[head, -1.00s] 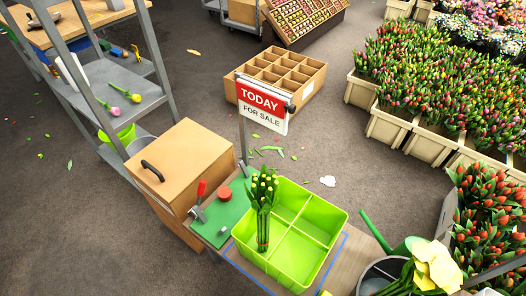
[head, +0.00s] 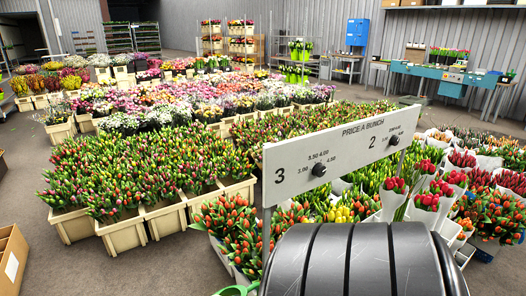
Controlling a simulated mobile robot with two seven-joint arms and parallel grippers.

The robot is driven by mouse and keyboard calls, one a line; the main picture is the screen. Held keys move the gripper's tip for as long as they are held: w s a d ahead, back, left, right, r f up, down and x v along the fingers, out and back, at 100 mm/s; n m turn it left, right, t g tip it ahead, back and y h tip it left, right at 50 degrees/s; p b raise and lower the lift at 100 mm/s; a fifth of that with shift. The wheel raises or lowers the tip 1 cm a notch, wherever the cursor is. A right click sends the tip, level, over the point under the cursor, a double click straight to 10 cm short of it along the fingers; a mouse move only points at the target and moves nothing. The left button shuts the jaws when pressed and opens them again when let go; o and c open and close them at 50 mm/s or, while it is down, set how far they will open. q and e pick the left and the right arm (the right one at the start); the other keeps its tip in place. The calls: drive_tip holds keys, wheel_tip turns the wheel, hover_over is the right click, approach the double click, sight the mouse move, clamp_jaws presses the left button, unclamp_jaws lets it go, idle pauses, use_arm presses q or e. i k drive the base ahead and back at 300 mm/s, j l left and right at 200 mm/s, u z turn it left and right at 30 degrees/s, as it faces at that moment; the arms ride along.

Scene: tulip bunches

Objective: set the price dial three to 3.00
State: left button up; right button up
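A white price board (head: 345,140) headed "PRICE A BUNCH" stands on a post right of the middle of the head view. Price dial three (head: 318,169) is a dark round knob to the right of the number 3, with small price figures around it. Which price its pointer marks is too small to tell. A second dial (head: 394,140) sits beside the number 2 farther along the board. Neither of my grippers shows. A dark rounded shape, likely part of my own body, hides the area below the board.
Crates of tulips (head: 165,219) stand behind and left of the board. Orange and red tulip bunches crowd close around it. An empty cardboard box (head: 12,262) is at the lower left edge. Grey floor (head: 110,270) is clear at the lower left. A blue workbench (head: 437,80) stands far back right.

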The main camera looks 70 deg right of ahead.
sight(320, 170)
drive_tip(key=k+l+z, duration=0.1)
drive_tip(key=k+z, duration=0.35)
drive_tip(key=z, duration=2.25)
drive_tip(key=l+u, duration=0.15)
drive_tip(key=u, duration=0.3)
drive_tip(key=i+l+u, duration=0.1)
drive_tip(key=u, duration=0.4)
drive_tip(key=l+u, duration=0.2)
drive_tip(key=u, duration=0.25)
